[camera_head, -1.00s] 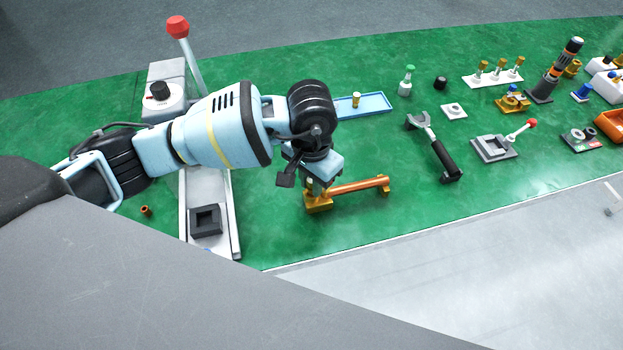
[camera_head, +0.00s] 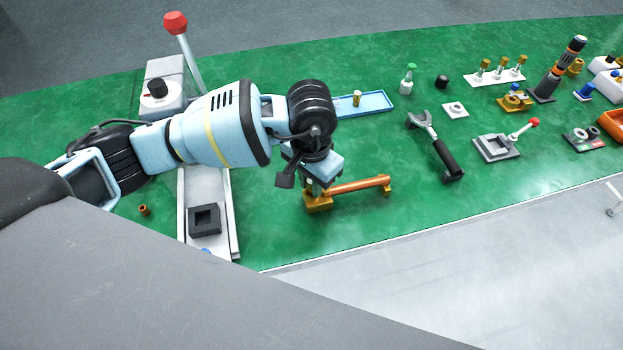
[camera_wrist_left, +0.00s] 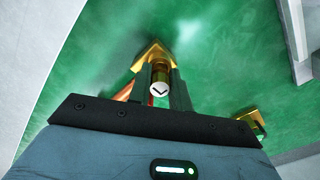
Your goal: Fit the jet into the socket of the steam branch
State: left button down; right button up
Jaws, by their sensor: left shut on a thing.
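The steam branch is a copper-coloured tube (camera_head: 355,186) with a brass block (camera_head: 319,204) at its left end, lying on the green mat. The block also shows in the left wrist view (camera_wrist_left: 150,49). My left gripper (camera_head: 318,187) points down at this block. In the left wrist view, its fingers (camera_wrist_left: 159,78) are shut on the jet (camera_wrist_left: 160,88), a small brass cylinder with a white, dark-marked end. The jet is in line with the block; I cannot tell how deep it sits in the socket, which the fingers hide. My right gripper is not in view.
A blue tray (camera_head: 375,104) with a small brass piece (camera_head: 357,98) lies behind the branch. A black-handled tool (camera_head: 437,150) lies to the right. A grey lever station (camera_head: 165,90) and a rail with a dark square holder (camera_head: 205,220) stand left. Green mat is free around the branch.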

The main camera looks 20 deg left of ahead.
pick_arm(q)
jog(key=shift+f, duration=0.15)
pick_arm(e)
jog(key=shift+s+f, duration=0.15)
pick_arm(q)
jog(key=c, duration=1.2)
grip_release()
notch_tip(320, 180, up, 7)
jog(key=shift+f+p, duration=0.2)
jog(key=shift+p, duration=0.9)
jog(key=shift+r, duration=0.6)
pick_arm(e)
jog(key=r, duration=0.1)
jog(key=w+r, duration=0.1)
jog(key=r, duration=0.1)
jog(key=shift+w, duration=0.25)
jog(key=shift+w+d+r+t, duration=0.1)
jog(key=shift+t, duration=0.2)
